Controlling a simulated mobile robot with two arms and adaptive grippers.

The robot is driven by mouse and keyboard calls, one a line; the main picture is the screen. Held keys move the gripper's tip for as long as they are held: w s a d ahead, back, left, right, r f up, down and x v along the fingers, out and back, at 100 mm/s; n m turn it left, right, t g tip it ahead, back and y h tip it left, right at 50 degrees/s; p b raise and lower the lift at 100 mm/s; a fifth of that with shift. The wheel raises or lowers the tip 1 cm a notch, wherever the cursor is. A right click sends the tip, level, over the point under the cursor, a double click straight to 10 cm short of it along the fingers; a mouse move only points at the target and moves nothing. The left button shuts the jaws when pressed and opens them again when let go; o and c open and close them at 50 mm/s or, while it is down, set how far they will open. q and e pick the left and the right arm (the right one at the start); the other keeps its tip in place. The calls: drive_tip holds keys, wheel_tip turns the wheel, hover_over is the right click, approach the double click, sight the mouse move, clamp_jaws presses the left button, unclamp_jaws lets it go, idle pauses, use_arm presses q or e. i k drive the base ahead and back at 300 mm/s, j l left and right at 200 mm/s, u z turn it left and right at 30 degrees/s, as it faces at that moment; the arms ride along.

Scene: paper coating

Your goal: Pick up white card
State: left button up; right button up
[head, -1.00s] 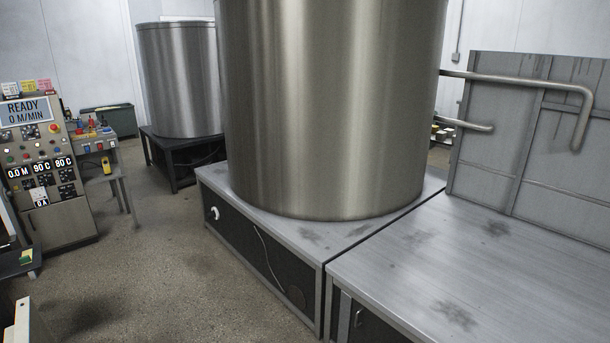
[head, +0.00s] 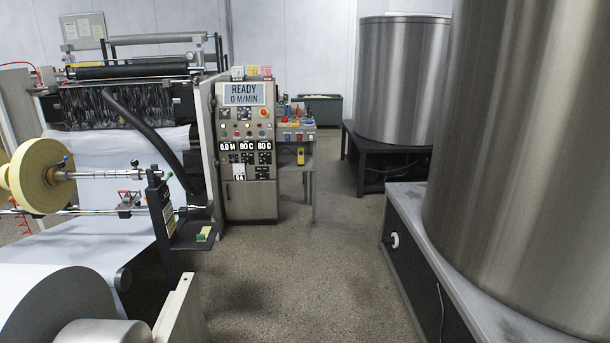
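The control cabinet (head: 248,199) stands in the middle of the head view, with a screen reading "READY 0 M/MIN". Small cards stand in a row along its top edge. The white card (head: 237,73) is at the left end, beside a yellow card (head: 251,72) and a pink card (head: 266,72). The print on them is too small to read. Neither of my grippers is in view.
A coating machine with a paper web (head: 85,250) and a yellow roll (head: 41,176) fills the left. A steel tank (head: 530,150) on a platform stands at the right, another tank (head: 402,85) behind. The concrete floor (head: 300,270) between is clear.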

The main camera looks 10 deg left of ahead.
sight(238, 71)
drive_tip(key=i+u, duration=0.2)
drive_tip(key=i, duration=1.5)
drive_tip(key=i+u, duration=0.2)
drive_tip(key=i, duration=0.65)
drive_tip(key=i+l+u, duration=0.15)
drive_tip(key=i, duration=0.65)
